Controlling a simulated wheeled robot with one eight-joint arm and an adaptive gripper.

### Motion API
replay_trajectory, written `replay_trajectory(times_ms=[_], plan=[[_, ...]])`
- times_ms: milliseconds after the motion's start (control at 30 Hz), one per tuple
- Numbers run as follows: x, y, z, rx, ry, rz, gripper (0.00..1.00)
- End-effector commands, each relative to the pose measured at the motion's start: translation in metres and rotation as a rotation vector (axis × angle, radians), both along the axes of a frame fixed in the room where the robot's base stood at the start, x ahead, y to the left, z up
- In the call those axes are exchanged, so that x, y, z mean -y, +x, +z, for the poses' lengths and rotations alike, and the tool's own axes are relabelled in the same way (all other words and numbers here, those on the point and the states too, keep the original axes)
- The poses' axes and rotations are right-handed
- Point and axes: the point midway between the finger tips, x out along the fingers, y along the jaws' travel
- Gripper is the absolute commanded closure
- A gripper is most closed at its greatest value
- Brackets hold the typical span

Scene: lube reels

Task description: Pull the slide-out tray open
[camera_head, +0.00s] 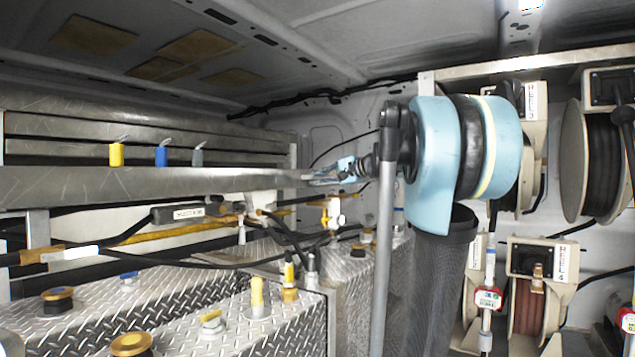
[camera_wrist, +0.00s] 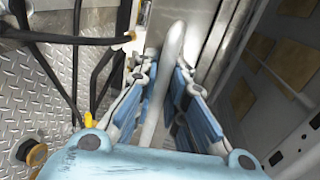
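The slide-out tray (camera_head: 200,185) is a long metal tray with a plain front face, running across the left half of the head view. My gripper (camera_head: 325,177) is at the tray's right end. In the wrist view, a smooth silver bar that looks like a handle (camera_wrist: 172,50) lies between the two fingers of my gripper (camera_wrist: 166,66). The blue-padded fingers stand apart on either side of the bar, with small gaps visible. Contact at the far end of the fingers is not clear.
Yellow (camera_head: 116,155), blue (camera_head: 161,156) and grey (camera_head: 197,157) items stand along the tray. Below are diamond-plate tanks (camera_head: 190,290) with caps, and black hoses. Hose reels (camera_head: 590,160) hang at the right. A grey vertical pole (camera_head: 384,260) stands near my arm.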

Motion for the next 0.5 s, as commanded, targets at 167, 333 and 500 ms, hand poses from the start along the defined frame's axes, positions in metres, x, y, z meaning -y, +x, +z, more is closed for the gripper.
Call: replay_trajectory(times_ms=[167,333,500], plan=[[-0.0003,-0.0002,0.0003,0.000,0.001,0.001,0.69],[-0.0010,-0.0006,0.0005,0.000,0.001,0.003,0.69],[0.0024,-0.0031,0.0015,-0.001,0.002,0.003,0.69]])
